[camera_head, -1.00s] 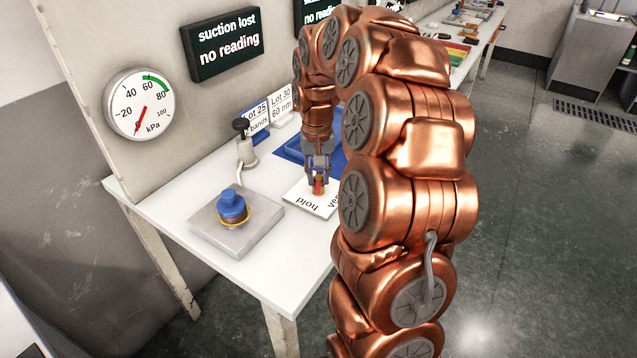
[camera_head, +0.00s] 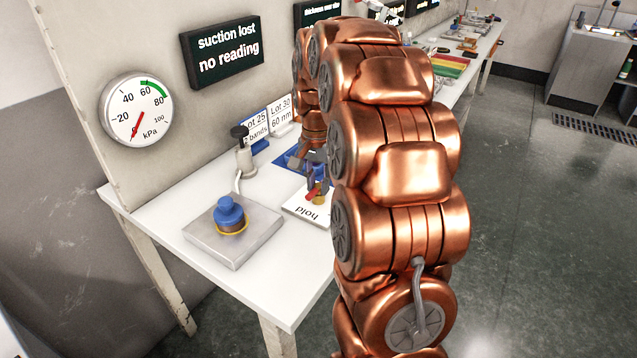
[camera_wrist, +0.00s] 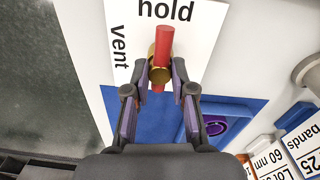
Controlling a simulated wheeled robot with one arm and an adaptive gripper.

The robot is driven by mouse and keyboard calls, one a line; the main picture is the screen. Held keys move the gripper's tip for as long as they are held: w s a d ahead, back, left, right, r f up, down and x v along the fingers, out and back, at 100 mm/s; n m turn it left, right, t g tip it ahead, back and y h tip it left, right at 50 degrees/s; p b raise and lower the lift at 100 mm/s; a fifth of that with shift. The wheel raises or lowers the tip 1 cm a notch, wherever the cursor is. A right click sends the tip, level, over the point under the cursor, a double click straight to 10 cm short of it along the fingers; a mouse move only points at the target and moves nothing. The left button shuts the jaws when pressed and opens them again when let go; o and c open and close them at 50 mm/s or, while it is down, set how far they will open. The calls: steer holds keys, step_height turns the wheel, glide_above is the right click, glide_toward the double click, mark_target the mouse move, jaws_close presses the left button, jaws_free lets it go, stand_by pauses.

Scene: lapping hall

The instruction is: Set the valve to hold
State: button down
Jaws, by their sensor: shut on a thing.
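The valve has a red lever (camera_wrist: 164,42) on a brass hub (camera_wrist: 160,74), mounted on a white plate (camera_wrist: 205,38) marked "hold" and "vent". In the wrist view the lever points toward "hold", and "vent" is to the left. My gripper (camera_wrist: 160,76) is shut on the valve, with one finger on each side of the brass hub and lever. In the head view my gripper (camera_head: 317,190) reaches down over the plate at a tilt, and the valve is partly hidden by it.
A gauge (camera_head: 136,108) has its needle near zero. A dark display (camera_head: 222,54) reads "suction lost no reading". A blue-knobbed piece (camera_head: 229,213) sits on a grey slab (camera_head: 207,242) at the left. A black-topped fitting (camera_head: 243,158) and lot cards (camera_head: 280,112) stand behind.

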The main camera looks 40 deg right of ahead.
mark_target(317, 185)
stand_by(0.3)
steer(key=c, duration=1)
jaws_free()
steer(key=shift+o, duration=0.2)
steer(key=shift+r, duration=0.1)
step_height(317, 185, up, 12)
steer(key=shift+w, duration=0.1)
